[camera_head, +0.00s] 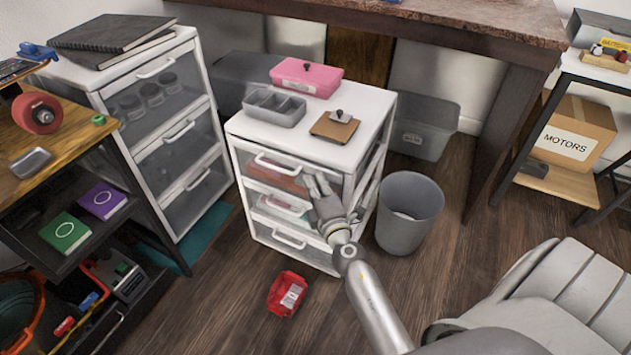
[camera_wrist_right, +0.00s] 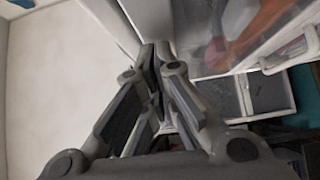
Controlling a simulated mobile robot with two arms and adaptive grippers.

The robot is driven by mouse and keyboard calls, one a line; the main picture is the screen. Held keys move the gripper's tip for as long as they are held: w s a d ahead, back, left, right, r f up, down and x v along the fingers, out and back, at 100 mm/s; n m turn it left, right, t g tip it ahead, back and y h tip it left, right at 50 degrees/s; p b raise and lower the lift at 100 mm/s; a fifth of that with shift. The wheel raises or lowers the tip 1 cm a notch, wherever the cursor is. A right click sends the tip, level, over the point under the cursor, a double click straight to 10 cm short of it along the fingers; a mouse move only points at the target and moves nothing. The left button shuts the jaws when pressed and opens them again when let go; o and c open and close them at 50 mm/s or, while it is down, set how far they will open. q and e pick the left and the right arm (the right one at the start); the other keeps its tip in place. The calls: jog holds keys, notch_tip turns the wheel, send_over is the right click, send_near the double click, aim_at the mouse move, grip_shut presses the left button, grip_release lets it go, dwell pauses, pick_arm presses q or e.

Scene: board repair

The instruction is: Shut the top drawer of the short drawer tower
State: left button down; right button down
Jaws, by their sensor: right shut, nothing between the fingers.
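The short white drawer tower (camera_head: 243,124) stands in the middle of the head view. Its top drawer (camera_head: 262,172) has a clear front and a white handle, with reddish contents behind it. The front looks flush or nearly so; I cannot tell if a small gap is left. My right gripper (camera_head: 318,180) is shut and empty at the right part of that front, close to or touching it. In the right wrist view the shut fingers (camera_wrist_right: 157,55) point at a white edge, with a clear drawer at the right. My left gripper is not in view.
A pink box (camera_head: 307,74), a grey divided tray (camera_head: 273,107) and a brown board (camera_head: 335,127) sit on the tower. A grey bin (camera_head: 409,213) stands right of it, a taller tower (camera_head: 105,100) left. A red bin (camera_head: 287,294) lies on the floor in front.

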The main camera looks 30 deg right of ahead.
dwell(0.3)
jog(key=shift+w+d, duration=0.5)
jog(key=shift+d, duration=0.3)
jog(key=shift+d+r, duration=0.15)
